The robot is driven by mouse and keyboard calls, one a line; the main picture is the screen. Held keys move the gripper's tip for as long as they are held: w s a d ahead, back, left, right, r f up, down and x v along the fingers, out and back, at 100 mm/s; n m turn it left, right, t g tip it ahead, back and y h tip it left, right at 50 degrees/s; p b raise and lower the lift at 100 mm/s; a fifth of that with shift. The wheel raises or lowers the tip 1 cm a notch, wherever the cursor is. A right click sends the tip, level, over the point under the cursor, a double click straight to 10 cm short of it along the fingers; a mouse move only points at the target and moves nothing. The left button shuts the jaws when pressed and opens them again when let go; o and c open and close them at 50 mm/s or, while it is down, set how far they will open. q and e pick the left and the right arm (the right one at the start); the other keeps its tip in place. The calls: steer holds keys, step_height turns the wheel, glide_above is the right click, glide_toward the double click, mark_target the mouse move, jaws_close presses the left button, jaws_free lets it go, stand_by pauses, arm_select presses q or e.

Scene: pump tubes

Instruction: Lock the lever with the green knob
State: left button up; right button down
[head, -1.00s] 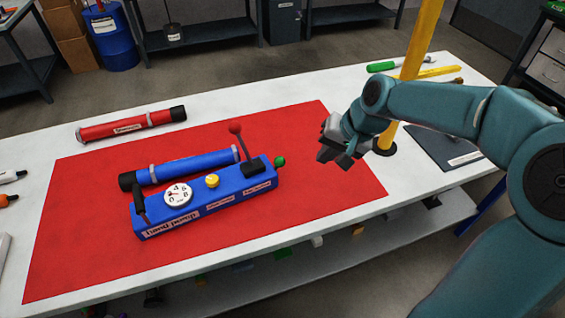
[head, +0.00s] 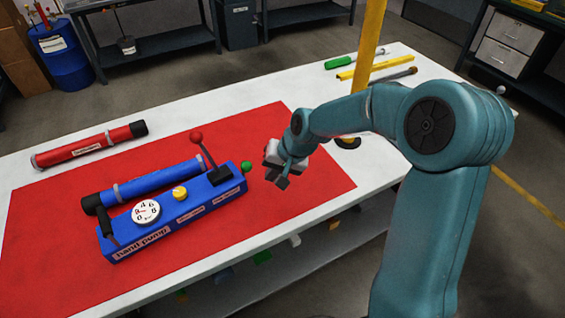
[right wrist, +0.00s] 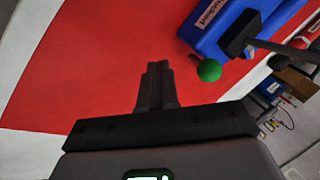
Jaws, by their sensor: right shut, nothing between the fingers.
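The blue hand pump (head: 165,222) lies on the red mat (head: 60,255), with a blue tube along its back. The green knob (head: 246,167) sticks out at its right end, and it also shows in the right wrist view (right wrist: 209,70). A lever with a red ball (head: 196,136) rises from a black block on top near that end. My right gripper (head: 282,181) is shut and empty, a short way right of the green knob and apart from it. In the right wrist view its closed fingers (right wrist: 155,85) point over bare mat, left of the knob. My left gripper is out of view.
A red tube (head: 88,146) lies on the white table behind the mat. A yellow post (head: 369,40) stands at the back right, near a green-handled tool (head: 339,63) and a yellow bar (head: 375,68). The mat right of the pump is clear.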

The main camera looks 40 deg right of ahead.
mark_target(245, 171)
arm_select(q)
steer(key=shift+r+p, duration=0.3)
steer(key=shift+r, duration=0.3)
arm_select(e)
steer(key=shift+w+a+r, duration=0.3)
steer(key=shift+w+a, duration=0.1)
steer(key=shift+w, duration=0.35)
steer(key=shift+w+a+r, duration=0.25)
steer(key=shift+w+a, duration=0.1)
steer(key=shift+w, duration=0.35)
